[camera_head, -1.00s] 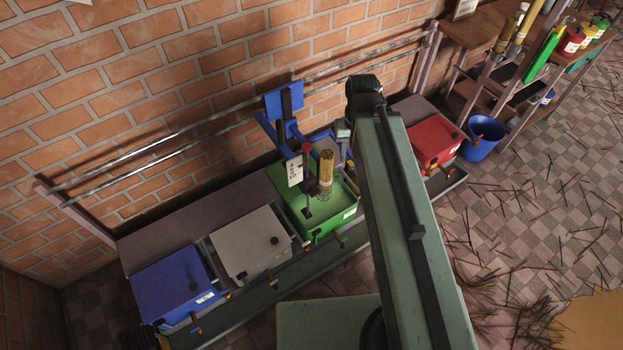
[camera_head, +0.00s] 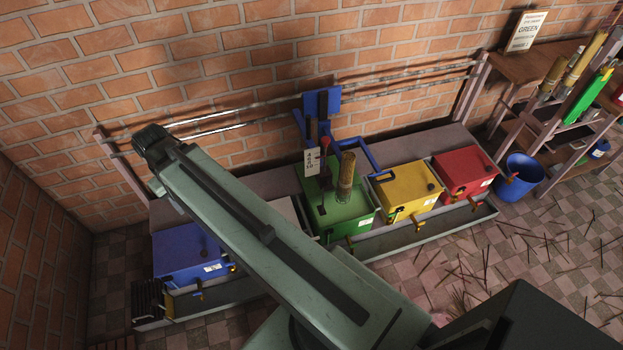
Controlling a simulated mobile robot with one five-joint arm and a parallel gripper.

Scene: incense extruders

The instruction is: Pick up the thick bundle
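More tan bundles or rolls, one at the shelf's left (camera_head: 552,78) and one further right (camera_head: 588,52), stand tilted on the shelf at the right. I cannot tell for certain which one is the thick bundle. My gripper is not in view; only my arm shows, crossing the picture from bottom middle to upper left, well left of the bundle in the green box.
Blue (camera_head: 185,250), yellow (camera_head: 408,187) and red (camera_head: 462,172) boxes stand in the row along the brick wall. A blue frame (camera_head: 322,103), a red-topped tool (camera_head: 325,146) and a white tag (camera_head: 312,161) crowd the green box. A blue bucket (camera_head: 519,178) stands right; sticks litter the floor.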

